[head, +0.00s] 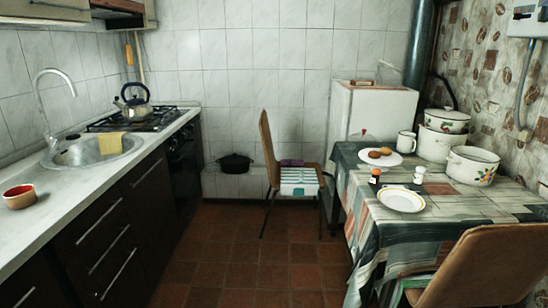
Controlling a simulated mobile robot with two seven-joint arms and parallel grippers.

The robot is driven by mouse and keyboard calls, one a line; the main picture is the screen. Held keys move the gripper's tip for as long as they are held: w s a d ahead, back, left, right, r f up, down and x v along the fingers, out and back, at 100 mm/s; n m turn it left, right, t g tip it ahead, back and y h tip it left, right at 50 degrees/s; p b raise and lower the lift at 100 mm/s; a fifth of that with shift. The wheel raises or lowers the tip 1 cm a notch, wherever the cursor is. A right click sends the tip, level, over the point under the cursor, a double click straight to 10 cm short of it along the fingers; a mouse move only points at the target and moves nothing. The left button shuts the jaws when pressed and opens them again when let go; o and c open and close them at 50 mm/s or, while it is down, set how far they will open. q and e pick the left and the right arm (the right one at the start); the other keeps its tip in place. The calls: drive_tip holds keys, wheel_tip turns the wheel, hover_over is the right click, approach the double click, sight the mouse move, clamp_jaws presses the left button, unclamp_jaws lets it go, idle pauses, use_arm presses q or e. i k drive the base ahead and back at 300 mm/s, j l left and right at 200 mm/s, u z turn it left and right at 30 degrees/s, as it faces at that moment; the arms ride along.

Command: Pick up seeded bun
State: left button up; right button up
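Two small brown buns lie on a white plate (394,161) near the far left part of the table. The front bun (375,155) and the back bun (386,151) sit close side by side. They are too small for me to tell which one has seeds. Neither of my grippers shows in the head view.
The table (455,207) with a patterned cloth stands at the right, with enamel pots (474,166), a mug (406,142) and an empty plate (401,199). One chair (478,262) stands in front and another (268,150) at the left. The tiled floor (255,262) between counter and table is free.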

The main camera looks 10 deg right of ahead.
sight(385, 151)
drive_tip(key=i, duration=1.4)
drive_tip(key=i+j+z, duration=0.1)
drive_tip(key=i+z, duration=0.25)
drive_tip(key=i, duration=0.15)
drive_tip(key=i+j+z, duration=0.2)
drive_tip(key=i+z, duration=0.15)
drive_tip(key=i+j+z, duration=0.35)
drive_tip(key=i+j, duration=0.05)
drive_tip(key=i, duration=0.1)
